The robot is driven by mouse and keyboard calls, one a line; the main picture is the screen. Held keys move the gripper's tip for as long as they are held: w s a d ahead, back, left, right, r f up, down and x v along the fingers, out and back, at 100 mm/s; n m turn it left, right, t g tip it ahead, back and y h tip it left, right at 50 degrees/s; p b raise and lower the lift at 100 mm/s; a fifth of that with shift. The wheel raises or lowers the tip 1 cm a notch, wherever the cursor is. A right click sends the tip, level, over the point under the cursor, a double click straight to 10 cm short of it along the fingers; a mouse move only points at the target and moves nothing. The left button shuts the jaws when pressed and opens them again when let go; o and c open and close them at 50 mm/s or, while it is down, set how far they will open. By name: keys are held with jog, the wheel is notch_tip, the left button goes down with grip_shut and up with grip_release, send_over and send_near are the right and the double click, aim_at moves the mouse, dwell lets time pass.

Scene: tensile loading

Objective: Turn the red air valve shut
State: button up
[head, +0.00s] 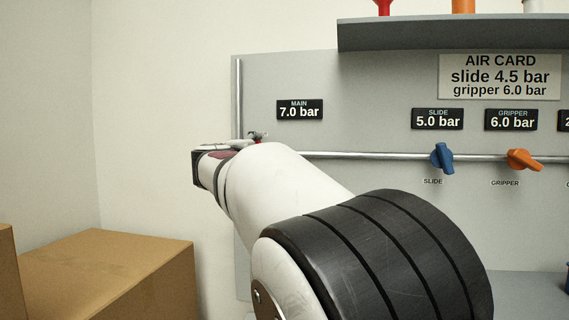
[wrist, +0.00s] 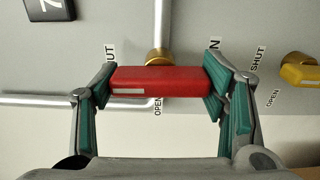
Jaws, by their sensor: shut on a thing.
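The red air valve handle (wrist: 160,80) lies level across the middle of the wrist view, crosswise to the silver pipe that runs up from its brass fitting (wrist: 159,56). My gripper (wrist: 160,84) is shut on it, with one green-padded finger at each end of the handle. In the head view my wrist hides most of the valve; only a small bit of red (head: 257,141) shows beside the fingers.
A yellow valve (wrist: 300,72) with its own SHUT and OPEN labels is right of my gripper in the wrist view. The MAIN display (head: 300,110) reads 7.0 bar. Blue (head: 442,158) and orange (head: 523,159) handles are along the pipe. A cardboard box (head: 110,275) stands at lower left.

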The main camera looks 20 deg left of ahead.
jog(key=shift+m, duration=0.3)
jog(key=o, duration=1.2)
jog(key=shift+c, duration=0.2)
jog(key=shift+s, duration=0.1)
jog(key=shift+s+d, duration=0.1)
jog(key=shift+s, duration=0.15)
jog(key=v, duration=0.6)
jog(key=shift+s, duration=0.35)
jog(key=shift+d, duration=0.1)
